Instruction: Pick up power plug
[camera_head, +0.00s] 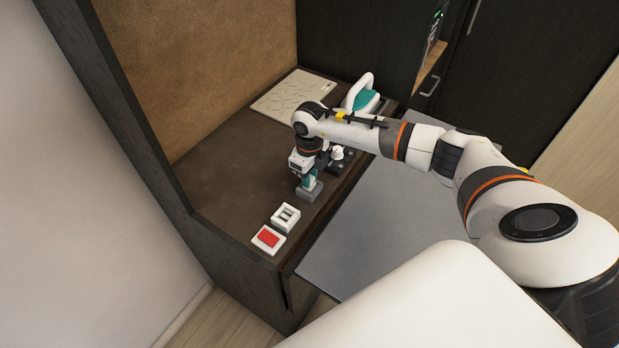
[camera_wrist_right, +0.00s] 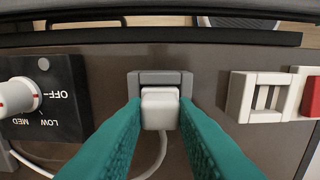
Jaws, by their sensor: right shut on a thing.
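The white power plug (camera_wrist_right: 160,109) sits between the teal fingers of my right gripper in the right wrist view. My right gripper (camera_head: 308,182) points down over the vanity top in the head view and is shut on the plug. The plug is at a grey block-shaped holder (camera_wrist_right: 160,77); I cannot tell whether it still rests in it. The holder also shows under the fingers in the head view (camera_head: 310,193). A white cord (camera_wrist_right: 156,158) curves away below the plug. In the head view the plug is hidden by the gripper. My left gripper is not in view.
A white rocker switch (camera_head: 286,217) and a red-button switch (camera_head: 268,239) lie near the counter's front end. A black dial box (camera_wrist_right: 45,95) marked OFF, LOW, MED is on the other side. A white-and-teal iron (camera_head: 362,95) and a patterned board (camera_head: 293,95) are farther back.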

